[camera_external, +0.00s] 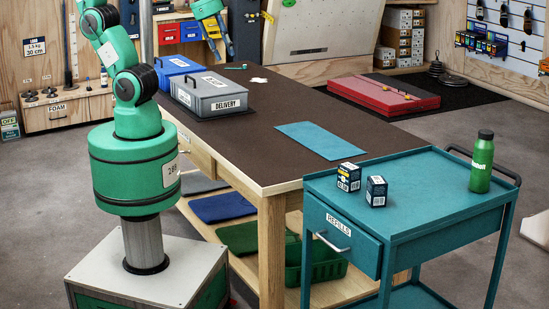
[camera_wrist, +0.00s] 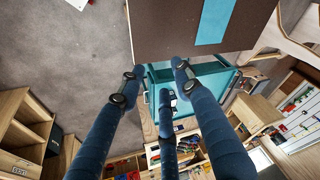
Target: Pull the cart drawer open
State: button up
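The teal cart (camera_external: 425,205) stands at the right end of the workbench in the external view. Its drawer (camera_external: 345,248), labelled REFILLS, looks shut, with a silver bar handle (camera_external: 332,241) on its front. My gripper (camera_external: 223,50) is at the top of the external view, high above the far side of the bench and well away from the handle. In the wrist view its dark blue fingers (camera_wrist: 158,80) are spread, with nothing visible between them.
Two small boxes (camera_external: 362,184) and a green bottle (camera_external: 481,162) stand on the cart top. The workbench (camera_external: 225,128) holds a grey DELIVERY case (camera_external: 212,92), a blue case (camera_external: 178,70) and a blue mat (camera_external: 322,141). The floor in front of the drawer looks clear.

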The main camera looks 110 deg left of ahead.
jog(key=w+d+f+m+g+y+p, duration=0.15)
jog(key=w+d, duration=0.25)
jog(key=w, duration=0.4)
jog(key=w+d+f+y+p, duration=0.1)
jog(key=w+d+f+y, duration=0.15)
jog(key=w, duration=0.55)
jog(key=w+d+f+m+g+y+p, duration=0.1)
jog(key=w+d+f+y, duration=0.2)
jog(key=w, duration=0.4)
jog(key=w+d+f+m+t+y+p, duration=0.1)
jog(key=w+d+f, duration=0.4)
jog(key=d, duration=0.2)
jog(key=w+d+f+m+t+y, duration=0.1)
jog(key=w+d+f, duration=0.45)
jog(key=d, duration=0.25)
jog(key=s+d+f+m+t+y+p, duration=0.1)
jog(key=d+f+m+t+p, duration=0.2)
jog(key=d+f, duration=1.8)
notch_tip(320, 180, down, 4)
jog(key=m+t, duration=0.1)
jog(key=t, duration=0.3)
jog(key=shift+d, duration=0.35)
jog(key=shift+r, duration=0.1)
jog(key=b+x, duration=0.1)
jog(key=x, duration=1.2)
jog(key=shift+w+a+b, duration=0.2)
jog(key=shift+a+b, duration=0.1)
jog(key=shift+a, duration=0.1)
